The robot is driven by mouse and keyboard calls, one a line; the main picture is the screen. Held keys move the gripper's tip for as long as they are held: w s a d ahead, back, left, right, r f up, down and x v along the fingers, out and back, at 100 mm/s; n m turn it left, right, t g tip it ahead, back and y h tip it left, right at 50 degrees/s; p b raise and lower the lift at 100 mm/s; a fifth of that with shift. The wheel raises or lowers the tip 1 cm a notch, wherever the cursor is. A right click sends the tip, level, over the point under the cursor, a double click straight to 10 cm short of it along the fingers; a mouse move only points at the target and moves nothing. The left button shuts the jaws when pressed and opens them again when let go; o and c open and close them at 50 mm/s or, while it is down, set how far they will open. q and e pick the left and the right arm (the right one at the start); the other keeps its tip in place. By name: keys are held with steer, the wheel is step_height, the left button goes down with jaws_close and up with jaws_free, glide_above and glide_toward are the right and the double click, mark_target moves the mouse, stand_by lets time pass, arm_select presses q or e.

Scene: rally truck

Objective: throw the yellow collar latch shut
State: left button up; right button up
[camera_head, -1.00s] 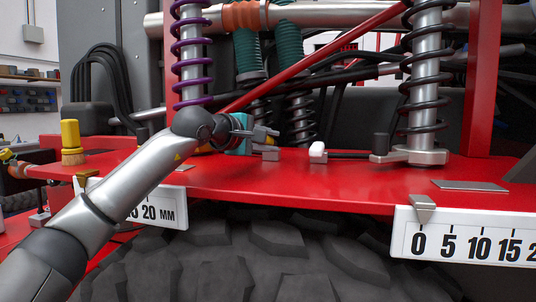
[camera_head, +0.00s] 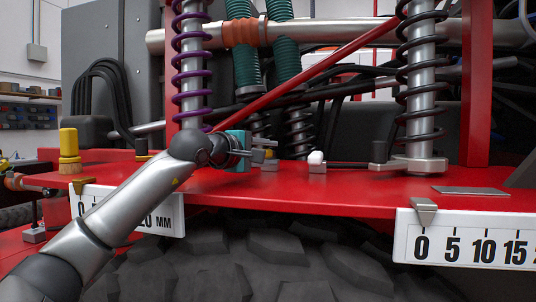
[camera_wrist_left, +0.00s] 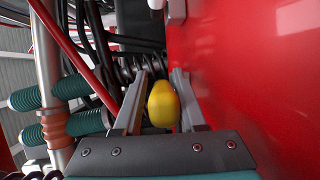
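My left gripper (camera_head: 268,148) is low over the red deck, beside the purple coil spring. In the left wrist view a rounded yellow piece (camera_wrist_left: 163,104), which looks like the latch's handle, lies between the two grey fingers of the gripper (camera_wrist_left: 160,88). In the head view only a small bit of yellow (camera_head: 270,153) shows at the fingertips. The rest of the latch and its collar are hidden behind my wrist and gripper. My right gripper is not in view.
The red deck (camera_head: 330,185) is clear in front. A purple spring (camera_head: 190,65), a black spring (camera_head: 422,75) and a red diagonal bar (camera_head: 310,70) stand behind. A white-tipped lever (camera_head: 316,158) lies right of the gripper. Left stands a yellow knob (camera_head: 69,145); a scale (camera_head: 470,240) hangs front right.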

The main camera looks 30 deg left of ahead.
arm_select(q)
steer(key=shift+o, duration=1.4)
steer(key=s, duration=0.2)
steer(key=s+b, duration=0.1)
steer(key=s, duration=0.1)
steer(key=s+a, duration=0.1)
steer(key=s, duration=0.1)
steer(key=shift+s+r, duration=0.3)
steer(key=shift+s, duration=0.05)
steer(key=s, duration=0.2)
steer(key=s+b, duration=0.1)
steer(key=s, duration=0.1)
steer(key=s+a, duration=0.1)
steer(key=s, duration=0.1)
steer(key=shift+s+r+b, duration=0.3)
steer(key=shift+s+b, duration=0.05)
steer(key=shift+b, duration=0.05)
steer(key=shift+s+r, duration=0.15)
steer(key=shift+s, duration=0.65)
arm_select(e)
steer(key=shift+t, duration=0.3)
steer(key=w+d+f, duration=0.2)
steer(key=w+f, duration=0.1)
